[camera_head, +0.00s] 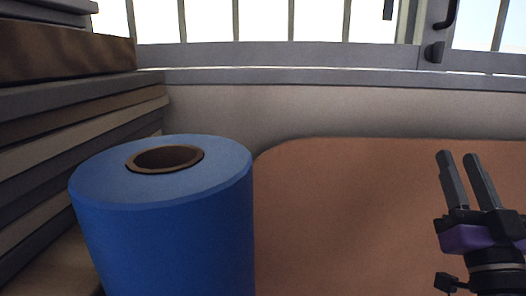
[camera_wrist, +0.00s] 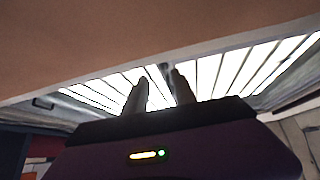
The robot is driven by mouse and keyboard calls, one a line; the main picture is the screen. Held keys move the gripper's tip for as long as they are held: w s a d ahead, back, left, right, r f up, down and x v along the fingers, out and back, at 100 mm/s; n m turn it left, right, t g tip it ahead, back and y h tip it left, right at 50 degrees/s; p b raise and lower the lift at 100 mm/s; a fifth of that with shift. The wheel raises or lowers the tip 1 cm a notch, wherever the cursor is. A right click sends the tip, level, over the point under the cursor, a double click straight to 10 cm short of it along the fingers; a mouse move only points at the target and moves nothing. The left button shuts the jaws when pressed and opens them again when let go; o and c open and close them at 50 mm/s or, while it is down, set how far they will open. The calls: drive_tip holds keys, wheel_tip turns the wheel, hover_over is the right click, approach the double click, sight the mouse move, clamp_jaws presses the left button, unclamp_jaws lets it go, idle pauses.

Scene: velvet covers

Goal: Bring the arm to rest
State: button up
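My gripper (camera_head: 458,156) is at the right edge of the head view, with its two dark fingers pointing up. The fingers stand apart with nothing between them, so it is open and empty. The wrist view also shows the fingers of my gripper (camera_wrist: 158,77) apart, against bright barred window panes. The gripper is in front of a brown rounded panel or surface (camera_head: 350,215) in the head view. I cannot tell how far it is from that surface.
A large blue roll (camera_head: 180,240) with a brown core stands at the left in the head view. Stacked boards (camera_head: 70,130) are at the far left. A barred window with a grey sill (camera_head: 300,78) runs along the back. No object shows between the roll and my gripper.

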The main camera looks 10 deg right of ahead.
drive_tip(key=s+a+f+g+y, duration=0.1)
drive_tip(key=s+a+f, duration=0.15)
drive_tip(key=f, duration=0.45)
drive_tip(key=s+a+f+y, duration=0.1)
drive_tip(key=s+a+f, duration=0.1)
drive_tip(key=a+f, duration=0.3)
drive_tip(key=s+a+f+n+g+y, duration=0.2)
drive_tip(key=s+a+f, duration=0.4)
drive_tip(key=s+f, duration=0.5)
drive_tip(key=s+a+f+n+g+y, duration=0.3)
drive_tip(key=s+a+f+g+y, duration=0.2)
drive_tip(key=s+f, duration=0.7)
drive_tip(key=shift+s+a+f+n, duration=0.15)
drive_tip(key=shift+s+a+n, duration=0.15)
drive_tip(key=shift+s+a, duration=0.15)
